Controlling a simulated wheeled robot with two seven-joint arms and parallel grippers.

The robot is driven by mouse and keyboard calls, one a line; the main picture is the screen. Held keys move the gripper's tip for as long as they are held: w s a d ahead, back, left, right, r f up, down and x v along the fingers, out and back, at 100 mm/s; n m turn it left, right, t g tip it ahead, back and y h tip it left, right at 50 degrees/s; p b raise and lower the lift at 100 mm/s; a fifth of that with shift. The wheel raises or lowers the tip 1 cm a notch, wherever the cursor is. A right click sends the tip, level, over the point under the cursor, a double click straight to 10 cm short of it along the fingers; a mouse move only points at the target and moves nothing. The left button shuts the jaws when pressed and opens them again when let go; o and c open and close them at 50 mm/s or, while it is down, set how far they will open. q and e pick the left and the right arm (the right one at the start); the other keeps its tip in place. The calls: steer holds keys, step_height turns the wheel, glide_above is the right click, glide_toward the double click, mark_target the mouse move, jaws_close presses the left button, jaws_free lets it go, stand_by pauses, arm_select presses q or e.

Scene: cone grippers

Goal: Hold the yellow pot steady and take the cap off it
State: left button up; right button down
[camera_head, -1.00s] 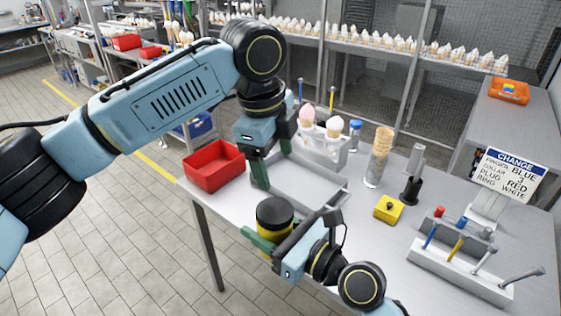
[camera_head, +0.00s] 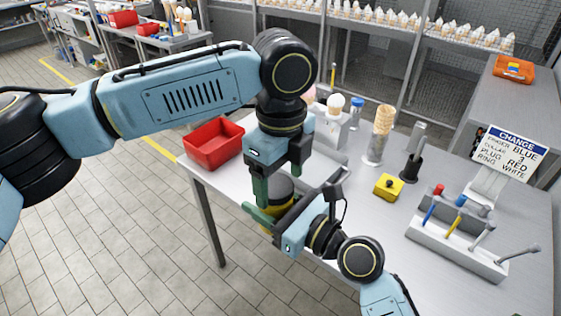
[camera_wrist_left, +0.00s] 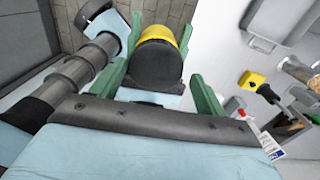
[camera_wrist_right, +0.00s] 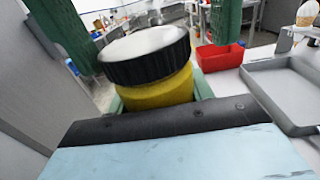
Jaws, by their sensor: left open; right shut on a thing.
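The yellow pot (camera_head: 270,218) with its black cap (camera_head: 281,188) is at the near edge of the table, partly hidden by both grippers. My right gripper (camera_head: 268,222) is shut on the yellow body, which shows below the cap in the right wrist view (camera_wrist_right: 160,92). The ribbed black cap (camera_wrist_right: 145,58) sits on top of the pot. My left gripper (camera_head: 278,190) is open and points down over the pot. In the left wrist view its green fingers (camera_wrist_left: 158,85) stand on either side of the cap (camera_wrist_left: 157,66), with gaps visible.
A red bin (camera_head: 213,146) stands at the table's left. A grey tray (camera_wrist_right: 283,92) lies behind the pot. A small yellow block (camera_head: 388,186), a tool rack (camera_head: 455,250) and a sign (camera_head: 507,155) stand to the right. Waffle cones (camera_head: 380,130) stand farther back.

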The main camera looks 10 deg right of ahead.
arm_select(q)
steer(key=shift+f, duration=0.1)
steer(key=c, duration=1)
steer(key=n, duration=0.3)
steer(key=shift+w+d, duration=0.1)
steer(key=shift+w, duration=0.05)
steer(key=shift+r, duration=0.2)
steer(key=shift+r, duration=1)
